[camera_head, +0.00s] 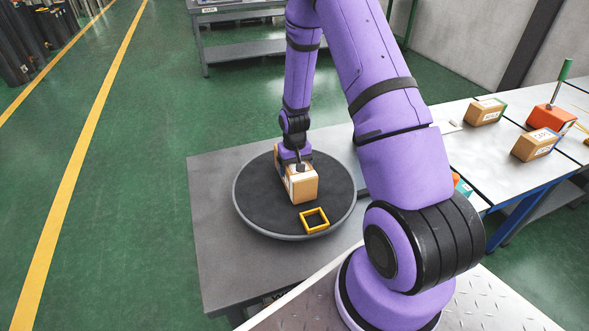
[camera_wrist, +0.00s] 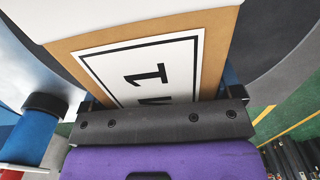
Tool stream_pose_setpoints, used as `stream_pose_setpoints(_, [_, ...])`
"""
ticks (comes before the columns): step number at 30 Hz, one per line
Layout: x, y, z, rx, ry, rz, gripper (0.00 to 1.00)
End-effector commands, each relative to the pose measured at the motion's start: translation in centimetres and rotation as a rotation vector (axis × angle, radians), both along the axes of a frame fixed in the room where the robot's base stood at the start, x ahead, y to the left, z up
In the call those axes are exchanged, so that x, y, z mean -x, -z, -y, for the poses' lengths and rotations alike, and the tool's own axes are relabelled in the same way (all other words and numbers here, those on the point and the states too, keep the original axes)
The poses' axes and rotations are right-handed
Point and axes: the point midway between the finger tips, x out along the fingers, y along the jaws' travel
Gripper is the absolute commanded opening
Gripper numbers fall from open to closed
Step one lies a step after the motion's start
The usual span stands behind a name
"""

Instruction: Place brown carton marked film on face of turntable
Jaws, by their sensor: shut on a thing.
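The brown carton (camera_head: 304,187) is in my gripper (camera_head: 299,167), at the turntable's middle in the head view. I cannot tell whether its underside touches the face or hangs just above it. In the wrist view the carton (camera_wrist: 220,60) fills the space past the dark jaw bar, with a white, black-bordered label. Part of the print, a "1" and part of another character, shows; the rest is hidden, so I cannot read "film". The turntable (camera_head: 258,208) is a round dark disc with a grey rim on a grey table.
A yellow square frame (camera_head: 314,220) lies on the turntable's face, just in front of the carton. On the white bench at right stand two other brown cartons (camera_head: 484,111) (camera_head: 535,144) and an orange block (camera_head: 551,117) with a green handle. The turntable's left side is clear.

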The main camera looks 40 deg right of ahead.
Motion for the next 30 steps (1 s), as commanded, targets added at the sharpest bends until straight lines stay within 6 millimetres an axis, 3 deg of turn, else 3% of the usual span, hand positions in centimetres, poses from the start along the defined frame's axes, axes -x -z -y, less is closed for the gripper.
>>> stream_pose_setpoints(3, [-0.1, 0.9, 0.0, 0.001, -0.001, 0.002, 0.36])
stream_pose_setpoints(14, [-0.1, 1.2, 0.0, 0.001, -0.001, 0.002, 0.36])
stream_pose_setpoints(15, [0.0, 1.3, 0.0, 0.000, -0.001, 0.001, 0.87])
stream_pose_setpoints(17, [0.0, 1.2, 0.0, 0.001, -0.001, 0.002, 1.00])
stream_pose_setpoints(25, [0.0, 1.1, 0.0, 0.001, -0.001, 0.002, 1.00])
stream_pose_setpoints(30, [-0.1, -0.5, 0.0, 0.001, -0.001, 0.004, 1.00])
